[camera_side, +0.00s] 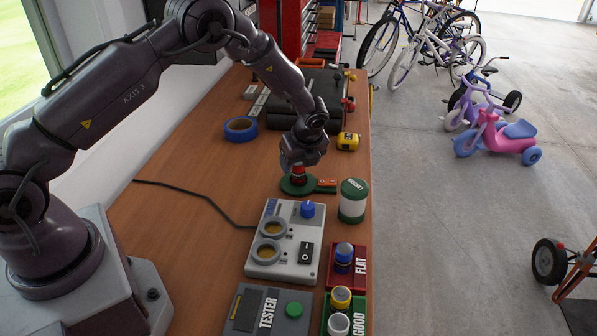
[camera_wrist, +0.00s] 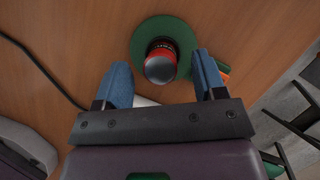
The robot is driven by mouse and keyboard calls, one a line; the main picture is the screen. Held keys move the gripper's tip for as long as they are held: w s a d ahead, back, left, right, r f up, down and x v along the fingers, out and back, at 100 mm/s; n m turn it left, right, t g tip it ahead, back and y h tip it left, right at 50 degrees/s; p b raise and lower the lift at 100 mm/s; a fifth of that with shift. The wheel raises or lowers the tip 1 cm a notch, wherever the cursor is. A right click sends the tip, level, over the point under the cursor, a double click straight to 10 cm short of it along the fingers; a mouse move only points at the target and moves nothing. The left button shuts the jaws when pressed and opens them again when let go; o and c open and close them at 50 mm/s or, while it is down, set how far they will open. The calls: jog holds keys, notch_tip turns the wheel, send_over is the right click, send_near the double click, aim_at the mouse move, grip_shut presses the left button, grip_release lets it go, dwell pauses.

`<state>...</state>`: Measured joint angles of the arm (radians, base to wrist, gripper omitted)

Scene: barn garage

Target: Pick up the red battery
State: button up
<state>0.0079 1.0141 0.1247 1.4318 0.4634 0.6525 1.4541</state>
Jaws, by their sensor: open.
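The red battery (camera_side: 298,174) stands upright on a round green pad (camera_side: 291,188) that looks like a paddle. In the wrist view the battery (camera_wrist: 161,66) shows a grey top and red side, with the green pad (camera_wrist: 176,28) under it. My gripper (camera_side: 300,162) is low over the battery, pointing down, and partly hides it in the side view. In the wrist view my gripper (camera_wrist: 160,64) is open, with one blue finger on each side of the battery. Gaps show between the fingers and the battery; I cannot tell the exact fingertip height.
A green-and-white jar (camera_side: 353,203) stands right of the pad. A grey charger box (camera_side: 256,262) with a blue knob, a red FLAT tray (camera_side: 360,268), a green GOOD tray (camera_side: 359,325) and a TESTER (camera_side: 267,310) are in front. Blue tape (camera_side: 240,128) and a yellow tape measure (camera_side: 348,141) lie behind.

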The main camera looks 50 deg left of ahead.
aim_at(297, 167)
jog(key=shift+x, duration=1.55)
jog(key=shift+r, duration=0.1)
jog(key=c, duration=1.1)
jog(key=shift+o, duration=0.2)
